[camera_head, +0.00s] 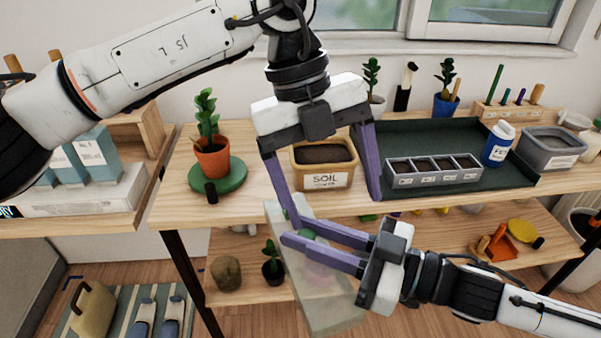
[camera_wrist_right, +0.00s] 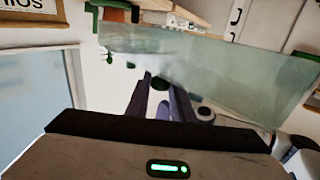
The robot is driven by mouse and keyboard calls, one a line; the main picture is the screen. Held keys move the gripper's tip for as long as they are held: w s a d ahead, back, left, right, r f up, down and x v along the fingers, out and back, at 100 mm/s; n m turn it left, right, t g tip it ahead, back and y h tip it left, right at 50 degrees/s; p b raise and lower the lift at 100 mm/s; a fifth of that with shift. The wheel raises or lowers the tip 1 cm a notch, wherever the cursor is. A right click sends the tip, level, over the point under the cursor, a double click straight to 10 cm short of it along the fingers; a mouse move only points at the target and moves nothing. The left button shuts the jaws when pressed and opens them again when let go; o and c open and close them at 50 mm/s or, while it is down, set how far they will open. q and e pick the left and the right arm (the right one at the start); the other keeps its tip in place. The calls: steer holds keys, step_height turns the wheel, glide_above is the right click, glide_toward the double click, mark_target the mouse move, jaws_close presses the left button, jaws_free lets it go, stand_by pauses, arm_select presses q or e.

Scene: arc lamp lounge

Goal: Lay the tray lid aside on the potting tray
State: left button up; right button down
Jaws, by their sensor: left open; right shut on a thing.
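The tray lid (camera_head: 335,305) is a clear, pale green panel hanging tilted in front of the table's front edge. My right gripper (camera_head: 292,231) is shut on it near its upper part. In the right wrist view the lid (camera_wrist_right: 235,75) spans the upper right, with the right gripper's fingers (camera_wrist_right: 162,88) at its lower left. The dark green potting tray (camera_head: 425,133) lies on the tabletop to the right, with a grey seed tray (camera_head: 433,181) of several soil cells along its front. My left gripper (camera_head: 334,209) is open and empty, its fingers either side of the soil tub in the picture.
The soil tub (camera_head: 325,179) stands left of the potting tray. A potted plant (camera_head: 212,158) stands on a green saucer at the left. The potting tray's middle is bare. A lower shelf holds small items.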

arm_select(q)
steer(key=w+a+n+t+y, duration=0.1)
steer(key=w+a+t+y, duration=0.1)
steer(key=w+a+y, duration=0.15)
steer(key=f, duration=0.7)
steer(key=s+f, duration=0.1)
steer(key=f, duration=0.3)
steer(key=shift+a, duration=0.4)
steer(key=c, duration=1)
steer(key=shift+c, duration=1)
arm_select(e)
steer(key=c, duration=1.5)
jaws_free()
steer(key=shift+o, duration=0.2)
